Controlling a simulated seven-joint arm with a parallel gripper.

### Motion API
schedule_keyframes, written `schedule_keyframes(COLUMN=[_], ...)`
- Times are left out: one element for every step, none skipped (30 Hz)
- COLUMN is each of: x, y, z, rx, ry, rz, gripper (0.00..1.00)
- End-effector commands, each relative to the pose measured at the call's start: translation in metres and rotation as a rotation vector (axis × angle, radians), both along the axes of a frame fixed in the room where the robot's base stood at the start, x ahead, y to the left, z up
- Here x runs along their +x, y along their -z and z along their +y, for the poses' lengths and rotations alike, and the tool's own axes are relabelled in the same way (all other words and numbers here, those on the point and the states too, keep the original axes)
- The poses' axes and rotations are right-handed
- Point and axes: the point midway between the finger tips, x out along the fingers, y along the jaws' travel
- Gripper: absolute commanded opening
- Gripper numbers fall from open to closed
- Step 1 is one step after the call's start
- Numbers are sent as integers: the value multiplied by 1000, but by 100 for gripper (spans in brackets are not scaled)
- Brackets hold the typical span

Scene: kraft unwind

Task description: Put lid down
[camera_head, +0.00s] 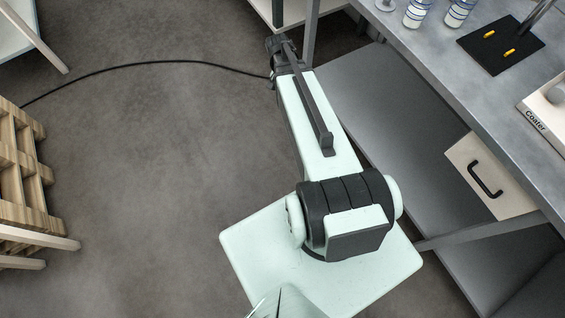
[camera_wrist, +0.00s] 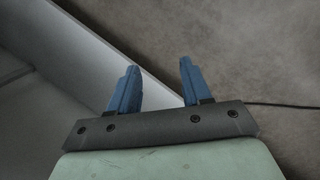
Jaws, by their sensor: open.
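My gripper (camera_wrist: 159,66) shows in the wrist view with two blue fingers spread apart and nothing between them. Beyond the fingers are bare floor and a pale grey edge. No lid can be made out for sure in either view. In the head view my arm reaches away to the top, and the fingers cannot be made out there.
A grey table (camera_head: 420,60) on the right bears bottles (camera_head: 418,12), a black mat (camera_head: 500,46) with yellow pieces and a box marked "Coater" (camera_head: 545,118). A beige panel with a black handle (camera_head: 487,180) is below its edge. Wooden pallets (camera_head: 18,165) stand left. A black cable (camera_head: 150,63) crosses open floor.

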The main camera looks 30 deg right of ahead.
Motion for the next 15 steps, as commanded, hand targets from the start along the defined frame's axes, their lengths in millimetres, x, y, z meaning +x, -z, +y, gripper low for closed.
schedule_keyframes(x=[-11,-16,-24,-29,-35,-43,-49,-56,-65,-72,-79,-88,-96,-104,-114], y=[15,23,34,41,49,59,66,74,83,89,96,104,111,116,124], z=[14,21,31,38,45,54,61,67,76,82,89,97,103,109,116], rx=[21,32,48,60,73,90,101,114,129,142,154,170,182,194,210], ry=[-37,-61,-89,-112,-133,-161,-183,-205,-233,-254,-275,-303,-322,-343,-370], rz=[20,29,42,51,61,74,82,92,104,113,123,134,144,154,167], gripper=[48,48,48,48,48,48,48,48,48,48,48,48,48,48,48])
